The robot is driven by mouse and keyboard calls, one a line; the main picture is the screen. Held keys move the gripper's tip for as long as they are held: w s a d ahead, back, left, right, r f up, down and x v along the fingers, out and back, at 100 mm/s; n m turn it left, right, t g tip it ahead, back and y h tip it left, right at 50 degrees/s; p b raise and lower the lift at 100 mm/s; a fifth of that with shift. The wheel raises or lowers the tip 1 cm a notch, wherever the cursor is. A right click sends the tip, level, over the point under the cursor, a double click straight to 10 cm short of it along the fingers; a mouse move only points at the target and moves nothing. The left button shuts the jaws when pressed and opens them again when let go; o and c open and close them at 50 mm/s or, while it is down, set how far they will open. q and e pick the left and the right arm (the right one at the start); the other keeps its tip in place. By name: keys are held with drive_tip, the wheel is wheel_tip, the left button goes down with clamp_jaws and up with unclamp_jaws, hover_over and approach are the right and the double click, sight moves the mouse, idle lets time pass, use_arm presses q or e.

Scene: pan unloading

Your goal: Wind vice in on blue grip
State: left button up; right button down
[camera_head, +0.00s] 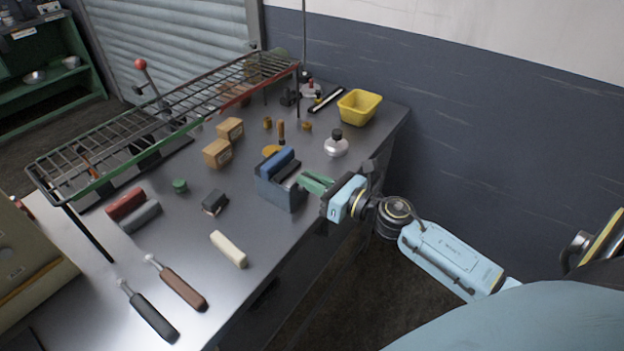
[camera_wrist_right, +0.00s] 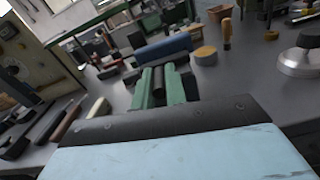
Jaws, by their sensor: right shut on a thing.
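The blue-grey vice (camera_head: 279,191) stands at the right edge of the bench. The blue grip (camera_head: 276,163) lies lengthwise at the top of the vice, by its jaws; I cannot tell whether both jaws touch it. In the right wrist view the blue grip (camera_wrist_right: 163,48) lies across, just beyond my fingertips. My right gripper (camera_head: 314,184) reaches in from the right at the vice's near side. Its green fingers (camera_wrist_right: 159,88) are shut on a dark rod-like part of the vice, seen between them (camera_wrist_right: 158,86). The rod's far end is hidden. My left gripper is not in view.
A wire rack (camera_head: 170,105) spans the back. Cardboard boxes (camera_head: 217,153), a dark block (camera_head: 215,202), a cream bar (camera_head: 229,248), and red (camera_head: 126,204) and other loose grips lie left of the vice.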

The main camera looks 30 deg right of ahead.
drive_tip(key=shift+d, duration=0.1)
